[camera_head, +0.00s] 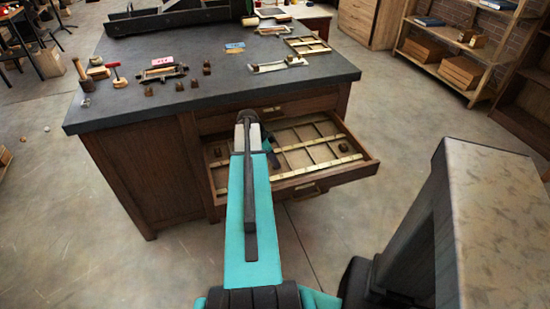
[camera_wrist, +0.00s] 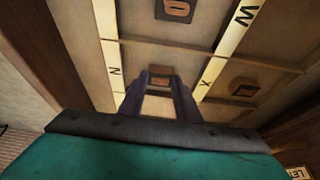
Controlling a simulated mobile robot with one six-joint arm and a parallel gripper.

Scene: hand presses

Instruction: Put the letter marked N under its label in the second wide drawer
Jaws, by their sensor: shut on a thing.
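The open wide drawer (camera_head: 367,166) sits below a closed drawer in the wooden bench. It has pale label strips (camera_head: 305,174) and several compartments. In the wrist view the label N (camera_wrist: 114,72) is on the left strip, lying sideways. My gripper (camera_wrist: 160,83) is inside or just above the drawer, to the right of the N label. It is shut on a small brown block (camera_wrist: 160,78), whose letter face I cannot read. My gripper also shows in the head view (camera_head: 274,160), partly hidden by my arm.
An O block (camera_wrist: 173,10) lies in a compartment above, and another letter block (camera_wrist: 243,88) lies right of my gripper. Labels X (camera_wrist: 203,84) and W (camera_wrist: 244,15) mark the right strip. Tools and several small blocks stand on the dark bench top (camera_head: 220,105).

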